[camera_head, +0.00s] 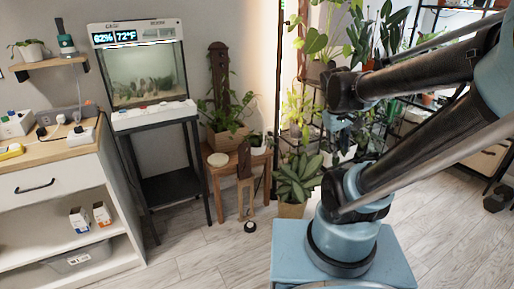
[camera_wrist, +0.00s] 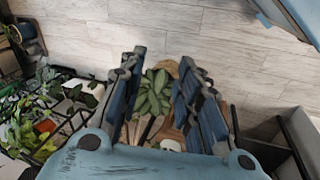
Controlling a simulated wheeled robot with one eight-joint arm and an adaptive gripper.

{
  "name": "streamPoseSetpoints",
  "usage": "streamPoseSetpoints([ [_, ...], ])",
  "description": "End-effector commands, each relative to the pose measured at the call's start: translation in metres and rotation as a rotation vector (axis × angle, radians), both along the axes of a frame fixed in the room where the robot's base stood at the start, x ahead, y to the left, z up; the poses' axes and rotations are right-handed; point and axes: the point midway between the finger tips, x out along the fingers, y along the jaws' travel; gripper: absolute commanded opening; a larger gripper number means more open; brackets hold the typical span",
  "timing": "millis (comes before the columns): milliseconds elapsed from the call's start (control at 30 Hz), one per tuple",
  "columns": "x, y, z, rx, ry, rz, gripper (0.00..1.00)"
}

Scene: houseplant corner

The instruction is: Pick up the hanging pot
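I cannot tell for sure which pot is the hanging pot; no pot clearly hangs from anything. A broad-leaved plant (camera_head: 298,180) stands on the floor in a tan pot (camera_head: 291,210). A small plant in a white pot (camera_head: 258,150) is on the wooden stool (camera_head: 226,168). My gripper (camera_head: 338,124) is in the air in front of the plant rack, partly blending with it. In the wrist view my gripper (camera_wrist: 160,88) has its fingers apart with nothing held. Between them, farther down, the broad-leaved plant (camera_wrist: 153,93) shows.
A black rack with several potted plants (camera_head: 300,112) stands behind my gripper. A tank (camera_head: 145,75) on a black stand is left of the stool. A white cabinet (camera_head: 60,205) is at far left. The floor in front (camera_head: 215,255) is mostly clear.

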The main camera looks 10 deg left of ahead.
Motion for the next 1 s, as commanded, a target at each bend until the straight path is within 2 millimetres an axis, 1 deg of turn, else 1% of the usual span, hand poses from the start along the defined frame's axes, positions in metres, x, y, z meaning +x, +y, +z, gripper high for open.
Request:
streamPoseSetpoints([
  [33,0.013,0.001,0.004,-0.031,0.006,0.041,0.31],
  [267,0.069,0.007,0.019,-0.187,0.038,0.229,0.31],
  [467,0.120,0.021,0.026,-0.324,0.069,0.386,0.31],
  [500,0.130,0.024,0.027,-0.353,0.076,0.416,0.31],
  [667,0.170,0.043,0.027,-0.465,0.103,0.534,0.31],
  [767,0.194,0.057,0.026,-0.536,0.120,0.605,0.31],
  [1000,0.247,0.097,0.016,-0.711,0.164,0.764,0.31],
])
